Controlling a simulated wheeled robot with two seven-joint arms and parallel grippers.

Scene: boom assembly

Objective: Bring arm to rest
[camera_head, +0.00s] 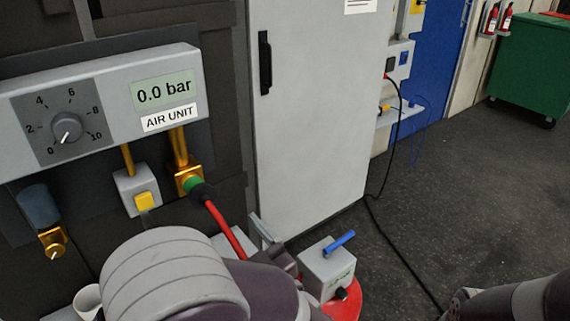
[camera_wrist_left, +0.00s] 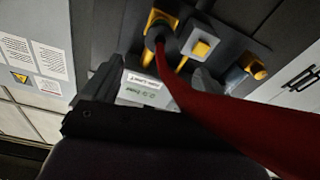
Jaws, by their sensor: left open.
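My left gripper (camera_head: 245,235) is low in front of the air unit (camera_head: 100,105), partly hidden behind my arm's own housing. In the left wrist view its two grey fingers (camera_wrist_left: 152,85) stand apart, with no object gripped between them. The air unit's display reads 0.0 bar and its dial points near 0. A red hose (camera_head: 226,228) is on the unit's brass fitting by a green ring; the hose also crosses the wrist view (camera_wrist_left: 215,105). My right arm shows at the lower right, its gripper outside the picture.
A grey box with a blue lever (camera_head: 328,268) stands right of the left gripper, beside a red round part (camera_head: 347,304). A grey cabinet (camera_head: 305,110) stands behind. A black cable (camera_head: 400,255) lies on the floor. A green bin (camera_head: 530,65) is far right.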

